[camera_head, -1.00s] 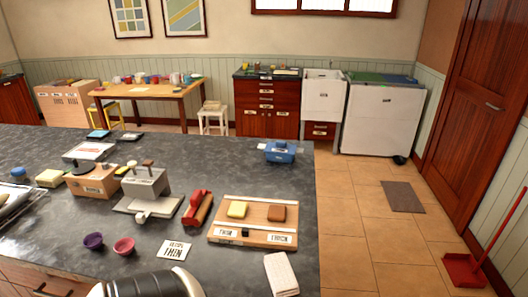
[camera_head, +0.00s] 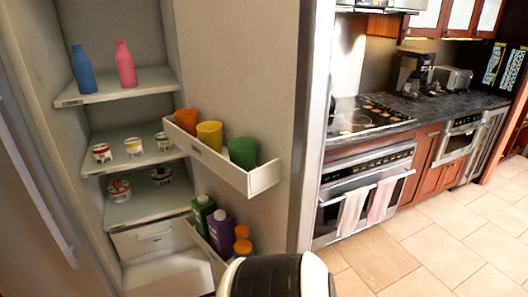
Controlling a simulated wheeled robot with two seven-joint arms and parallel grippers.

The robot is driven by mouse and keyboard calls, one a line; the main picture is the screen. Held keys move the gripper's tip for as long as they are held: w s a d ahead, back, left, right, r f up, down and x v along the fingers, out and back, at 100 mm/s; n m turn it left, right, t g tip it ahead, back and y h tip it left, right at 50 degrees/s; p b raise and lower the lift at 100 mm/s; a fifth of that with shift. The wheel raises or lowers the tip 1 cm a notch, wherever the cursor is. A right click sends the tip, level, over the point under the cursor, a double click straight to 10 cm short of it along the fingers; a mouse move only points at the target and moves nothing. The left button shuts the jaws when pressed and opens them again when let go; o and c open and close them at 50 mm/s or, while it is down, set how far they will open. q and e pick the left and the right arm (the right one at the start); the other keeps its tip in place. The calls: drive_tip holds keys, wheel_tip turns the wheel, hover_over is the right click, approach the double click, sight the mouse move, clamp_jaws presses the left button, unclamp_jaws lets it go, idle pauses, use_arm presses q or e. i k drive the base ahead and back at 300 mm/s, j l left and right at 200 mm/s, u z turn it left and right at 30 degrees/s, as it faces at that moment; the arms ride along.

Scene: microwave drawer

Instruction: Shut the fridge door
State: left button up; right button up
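The fridge (camera_head: 110,195) stands open at the left of the head view, with its shelves and lower drawer showing. The fridge door (camera_head: 255,75) is swung wide open to the right, its inner face towards me. An upper door bin (camera_head: 262,180) holds orange, yellow and green cups. A lower door bin (camera_head: 204,241) holds bottles and orange-capped containers. A rounded white and black part of my own body covers the bottom middle and hides the door's lower end. Neither of my grippers is in view.
A blue bottle (camera_head: 82,70), a pink bottle (camera_head: 125,64) and several small tubs stand on the fridge shelves. Right of the door is an oven (camera_head: 365,190) with towels on its handle, below a dark counter (camera_head: 440,103). The tiled floor (camera_head: 440,245) at right is clear.

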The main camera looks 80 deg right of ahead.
sight(260, 69)
drive_tip(key=k+l+z, duration=0.25)
drive_tip(key=l, duration=0.15)
drive_tip(key=k+l+z, duration=0.2)
drive_tip(key=l, duration=0.2)
drive_tip(key=l+z, duration=0.25)
drive_tip(key=l, duration=0.2)
drive_tip(key=k+l+z, duration=0.2)
drive_tip(key=l, duration=0.3)
drive_tip(key=i+j, duration=0.05)
drive_tip(key=i, duration=0.05)
